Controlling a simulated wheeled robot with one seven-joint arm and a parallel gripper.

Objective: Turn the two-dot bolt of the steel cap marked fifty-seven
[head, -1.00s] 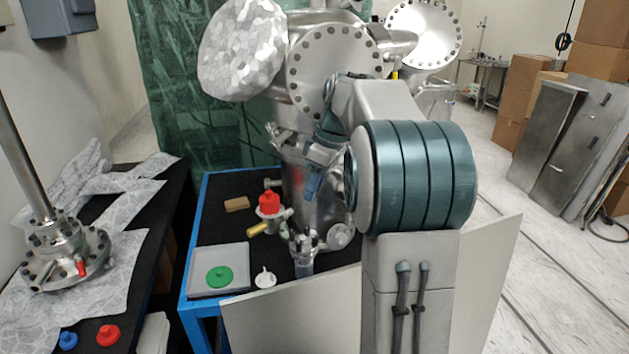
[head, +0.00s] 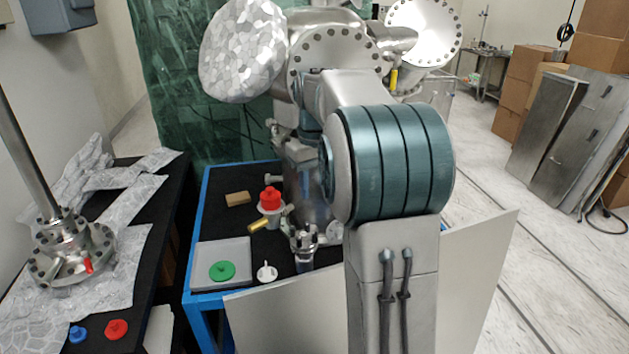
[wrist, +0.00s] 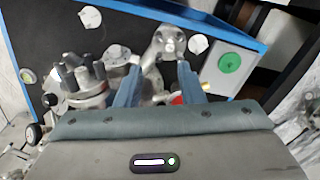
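No marking fifty-seven and no two-dot bolt can be read in either view. In the wrist view my gripper (wrist: 157,73) is open, its two blue fingers apart above the bench with nothing clearly held. Just beyond the fingertips is a round steel fitting (wrist: 167,42); I cannot tell whether it is the cap. A steel flange with several upright studs (wrist: 82,75) stands left of the fingers. In the head view a small steel fitting with upright studs (head: 303,240) stands at the bench's front. My arm hides the gripper there and part of the vacuum chamber (head: 310,190).
The blue-framed bench (head: 198,235) carries a grey tray (head: 236,250) with a green cap (head: 222,271), a white cap (head: 266,272), a red-topped valve (head: 270,198) and a brown block (head: 237,198). A pale panel (head: 290,320) stands before the bench. Open floor lies right.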

